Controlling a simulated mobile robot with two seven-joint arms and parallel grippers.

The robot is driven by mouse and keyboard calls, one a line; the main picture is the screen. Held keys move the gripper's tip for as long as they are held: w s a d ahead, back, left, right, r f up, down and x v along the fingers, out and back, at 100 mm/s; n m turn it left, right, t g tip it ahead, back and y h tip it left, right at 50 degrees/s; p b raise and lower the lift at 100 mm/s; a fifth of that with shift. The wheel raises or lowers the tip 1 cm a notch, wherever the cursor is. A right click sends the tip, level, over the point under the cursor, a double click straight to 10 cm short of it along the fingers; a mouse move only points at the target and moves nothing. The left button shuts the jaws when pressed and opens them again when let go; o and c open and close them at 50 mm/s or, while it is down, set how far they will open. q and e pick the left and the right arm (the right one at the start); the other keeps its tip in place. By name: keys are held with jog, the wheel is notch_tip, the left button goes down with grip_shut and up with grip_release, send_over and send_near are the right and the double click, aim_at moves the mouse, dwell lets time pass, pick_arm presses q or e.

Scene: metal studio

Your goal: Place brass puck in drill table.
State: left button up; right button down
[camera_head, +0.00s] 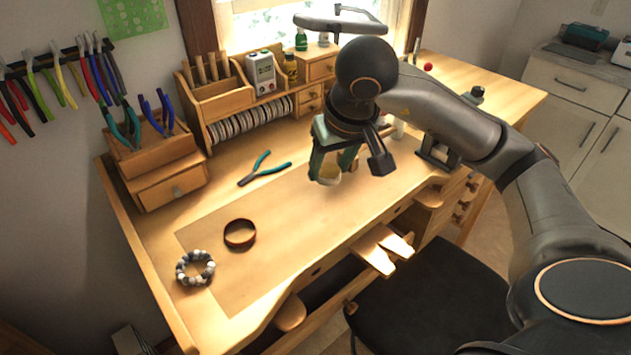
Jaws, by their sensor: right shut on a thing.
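My right gripper (333,168) comes in from the right and points down over the right half of the workbench. Its green-tipped fingers are shut on a small pale yellow round thing (328,177), which looks like the brass puck and is partly hidden by the fingers. Whether it touches the bench top is hard to tell. A small dark metal stand (437,152) at the bench's right side may be the drill table; my right arm covers part of it. My left gripper is not in view.
The wooden bench (260,283) carries a bracelet (195,268), a brown ring (240,233) and teal pliers (265,170). A wooden organizer (225,103) and a plier box (160,165) stand at the back. A lamp (340,22) hangs behind my arm. The front-left bench top has free room.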

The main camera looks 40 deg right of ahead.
send_over(314, 188)
jog(key=s, duration=0.2)
jog(key=f, duration=0.7)
jog(key=shift+w+a+p, duration=0.15)
jog(key=shift+a+p, duration=0.15)
jog(key=shift+p, duration=0.05)
notch_tip(314, 188, down, 3)
jog(key=shift+w+d+f+p, duration=0.1)
jog(key=shift+w+f+p, duration=0.1)
jog(key=shift+p, duration=0.2)
jog(key=shift+f, duration=0.1)
jog(key=shift+f, duration=0.1)
jog(key=shift+f+b, duration=0.15)
jog(key=shift+b, duration=0.15)
jog(key=shift+c, duration=1.2)
grip_release()
